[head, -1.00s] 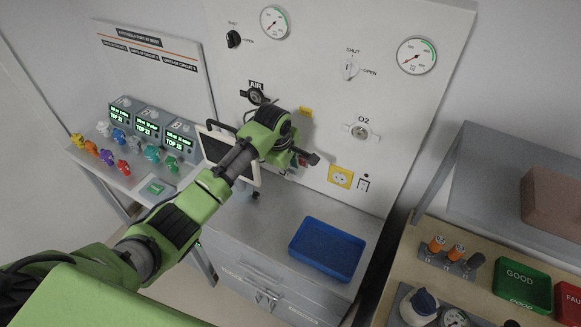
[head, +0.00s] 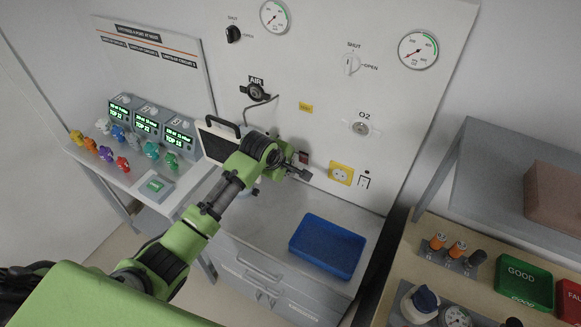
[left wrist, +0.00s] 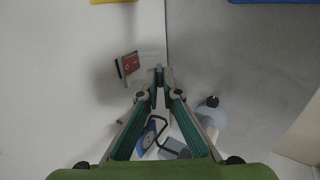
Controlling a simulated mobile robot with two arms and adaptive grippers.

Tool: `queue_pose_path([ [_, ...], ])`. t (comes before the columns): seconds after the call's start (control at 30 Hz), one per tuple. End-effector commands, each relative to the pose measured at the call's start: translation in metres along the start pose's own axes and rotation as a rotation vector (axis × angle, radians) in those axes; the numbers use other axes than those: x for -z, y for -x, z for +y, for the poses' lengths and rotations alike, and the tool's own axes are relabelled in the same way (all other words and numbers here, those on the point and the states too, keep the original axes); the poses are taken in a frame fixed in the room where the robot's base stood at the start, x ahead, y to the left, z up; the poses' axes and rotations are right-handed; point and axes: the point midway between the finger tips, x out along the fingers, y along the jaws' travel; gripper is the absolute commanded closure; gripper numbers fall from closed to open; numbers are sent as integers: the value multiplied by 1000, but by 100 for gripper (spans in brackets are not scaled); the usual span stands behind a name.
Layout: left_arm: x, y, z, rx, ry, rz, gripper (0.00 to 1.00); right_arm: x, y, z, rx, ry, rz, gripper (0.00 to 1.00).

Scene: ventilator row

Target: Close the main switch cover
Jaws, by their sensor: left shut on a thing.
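The main switch, a small red rocker (left wrist: 131,64) in a dark frame, is on the white wall panel. In the head view the dark red switch (head: 303,157) shows just above my left gripper (head: 302,174). The switch cover (left wrist: 149,57), a pale, see-through flap, stands out from the panel on the right of the rocker in the left wrist view. My left gripper (left wrist: 159,74) has its fingertips together at the cover's outer end and is shut on it. The exact contact is small and hard to make out. My right gripper is not in view.
A yellow socket (head: 341,174) is on the panel right of the gripper. A blue tray (head: 327,247) lies on the grey counter below. A dark-screened monitor (head: 214,142) stands left of my arm. A light-blue bottle (left wrist: 211,113) shows near the fingers.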

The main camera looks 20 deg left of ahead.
Motion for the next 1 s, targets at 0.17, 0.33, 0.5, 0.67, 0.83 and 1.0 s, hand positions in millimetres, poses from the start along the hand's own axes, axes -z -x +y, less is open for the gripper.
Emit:
queue_pose_path([
  [0.17,-2,-16,-13,-164,3,-3,100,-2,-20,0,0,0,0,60],
  [0.33,-1,-29,-18,-326,4,-2,100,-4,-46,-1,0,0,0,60],
  [0.5,-1,-41,-20,-482,3,0,100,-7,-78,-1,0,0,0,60],
  [0.67,0,-50,-20,-611,3,0,100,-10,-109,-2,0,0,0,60],
  [0.83,0,-58,-19,-729,2,0,100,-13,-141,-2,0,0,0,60],
  [1.0,0,-63,-16,-828,0,0,100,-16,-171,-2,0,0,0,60],
])
